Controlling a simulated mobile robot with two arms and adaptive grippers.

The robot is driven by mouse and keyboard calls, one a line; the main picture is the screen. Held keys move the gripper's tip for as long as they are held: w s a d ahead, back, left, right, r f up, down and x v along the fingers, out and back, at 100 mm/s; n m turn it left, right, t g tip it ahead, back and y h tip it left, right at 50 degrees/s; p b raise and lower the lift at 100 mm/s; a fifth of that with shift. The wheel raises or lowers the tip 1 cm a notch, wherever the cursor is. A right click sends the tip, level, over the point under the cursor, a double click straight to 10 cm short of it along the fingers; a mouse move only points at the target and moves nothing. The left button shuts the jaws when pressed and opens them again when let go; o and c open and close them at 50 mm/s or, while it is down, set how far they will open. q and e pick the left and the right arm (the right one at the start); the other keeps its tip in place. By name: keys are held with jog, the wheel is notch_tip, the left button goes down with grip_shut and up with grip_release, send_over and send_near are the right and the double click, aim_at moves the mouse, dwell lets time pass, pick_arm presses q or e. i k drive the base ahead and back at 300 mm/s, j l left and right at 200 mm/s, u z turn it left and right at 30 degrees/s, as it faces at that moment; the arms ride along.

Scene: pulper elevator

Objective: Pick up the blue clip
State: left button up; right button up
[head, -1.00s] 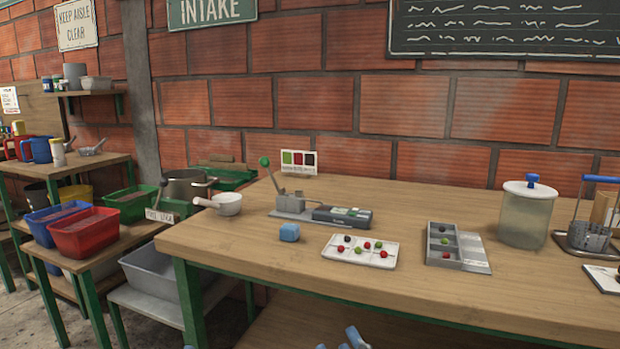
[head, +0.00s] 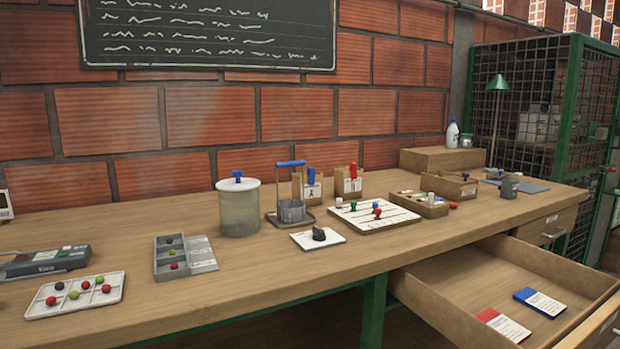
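I cannot tell for sure which thing is the blue clip. An upright blue piece (head: 311,175) stands at the left wooden card box (head: 298,188) at the back of the bench. A small dark blue piece (head: 377,214) sits on the white lined board (head: 352,219), close to a red and a green one. A blue-topped card (head: 540,302) lies in the open drawer. Neither of my grippers shows in the head view now.
The drawer (head: 440,292) stands open at the right front. A lidded jar (head: 238,208), a blue-handled wire basket (head: 291,211), a grey tray (head: 199,261) and a white tray (head: 113,289) stand on the bench (head: 255,292). Its front middle is clear.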

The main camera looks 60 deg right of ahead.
aim_at(311, 170)
jog(key=z, duration=1.8)
jog(key=l, duration=0.65)
jog(key=i, duration=0.05)
